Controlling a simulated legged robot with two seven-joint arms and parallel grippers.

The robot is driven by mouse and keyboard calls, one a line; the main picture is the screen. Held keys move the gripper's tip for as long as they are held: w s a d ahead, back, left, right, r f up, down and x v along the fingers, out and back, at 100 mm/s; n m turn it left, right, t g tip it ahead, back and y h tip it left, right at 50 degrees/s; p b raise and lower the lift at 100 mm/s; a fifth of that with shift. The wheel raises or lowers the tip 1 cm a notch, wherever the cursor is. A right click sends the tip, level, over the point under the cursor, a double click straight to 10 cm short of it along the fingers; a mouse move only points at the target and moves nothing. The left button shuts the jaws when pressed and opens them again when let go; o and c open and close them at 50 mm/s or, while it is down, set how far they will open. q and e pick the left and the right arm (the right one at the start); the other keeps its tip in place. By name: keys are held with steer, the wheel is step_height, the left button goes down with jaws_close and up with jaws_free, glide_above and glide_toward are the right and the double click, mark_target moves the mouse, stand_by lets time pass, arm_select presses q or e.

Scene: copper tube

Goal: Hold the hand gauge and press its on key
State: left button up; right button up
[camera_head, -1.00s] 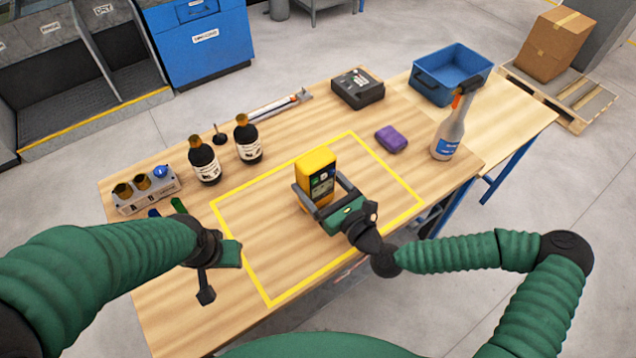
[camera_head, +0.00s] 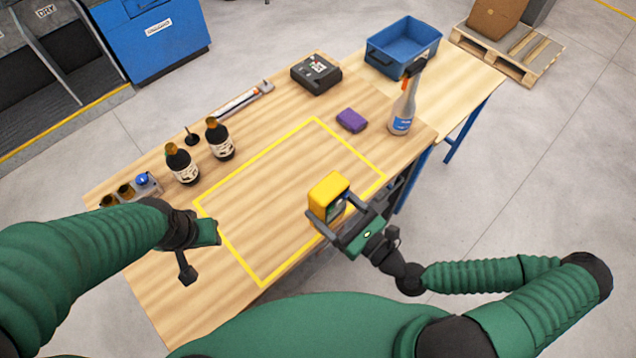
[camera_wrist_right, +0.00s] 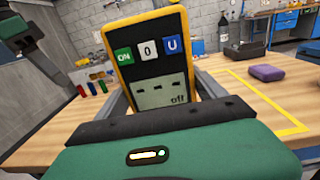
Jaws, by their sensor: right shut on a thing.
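The yellow hand gauge (camera_head: 328,194) is held between the fingers of my right gripper (camera_head: 338,221), above the front right edge of the table. In the right wrist view the gauge (camera_wrist_right: 150,62) faces the camera, with a green ON key (camera_wrist_right: 124,57), a white 0 key (camera_wrist_right: 148,50) and a blue U key (camera_wrist_right: 172,46). My left gripper (camera_head: 192,262) hangs over the left part of the table, apart from the gauge. Its fingers look separated with nothing between them.
A yellow outlined rectangle on the table (camera_head: 240,262) is empty. Two dark bottles (camera_head: 181,164) and a block with caps (camera_head: 132,190) stand at the left. A purple sponge (camera_head: 351,120), spray bottle (camera_head: 403,110), black box (camera_head: 316,74) and blue bin (camera_head: 404,48) are farther right.

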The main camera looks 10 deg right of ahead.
steer(key=shift+s+d, duration=0.1)
steer(key=shift+s, duration=0.05)
steer(key=shift+f, duration=0.1)
steer(key=shift+x, duration=0.9)
steer(key=x, duration=1.4)
steer(key=shift+w+d, duration=0.2)
steer(key=shift+d, duration=0.2)
steer(key=shift+f, duration=0.15)
